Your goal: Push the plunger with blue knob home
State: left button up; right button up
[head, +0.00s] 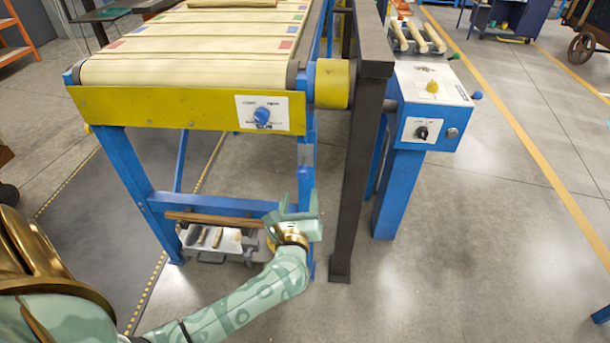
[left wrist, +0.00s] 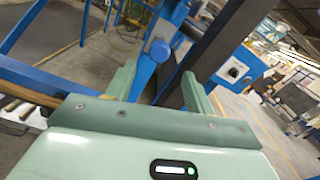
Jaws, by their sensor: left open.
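A small blue knob (head: 477,95) sticks out from the right side of the white-topped control box (head: 432,90); how far its plunger stands out is too small to tell. A blue dial (head: 262,115) sits on a white plate on the conveyor's yellow end panel. My left gripper (head: 297,203) is open and empty, low by the conveyor's right blue leg, below and left of the control box. In the left wrist view, a round blue end (left wrist: 160,50) shows beyond the open fingers (left wrist: 158,88); which part it is, I cannot tell. My right gripper is out of view.
A dark upright post (head: 355,170) stands between my left gripper and the control box. A green knob (head: 455,56) and yellow knob (head: 432,86) are on the box. A tray of tools (head: 215,240) lies under the conveyor (head: 190,55). Floor right of the box is clear.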

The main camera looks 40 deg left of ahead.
aim_at(303, 177)
pick_arm(q)
jog(key=b+x, duration=0.2)
jog(key=x, duration=0.6)
jog(key=shift+w+a+f, duration=0.1)
jog(key=shift+w+a, duration=0.05)
jog(key=shift+a, duration=0.1)
jog(key=shift+w+a, duration=0.15)
jog(key=shift+w, duration=0.15)
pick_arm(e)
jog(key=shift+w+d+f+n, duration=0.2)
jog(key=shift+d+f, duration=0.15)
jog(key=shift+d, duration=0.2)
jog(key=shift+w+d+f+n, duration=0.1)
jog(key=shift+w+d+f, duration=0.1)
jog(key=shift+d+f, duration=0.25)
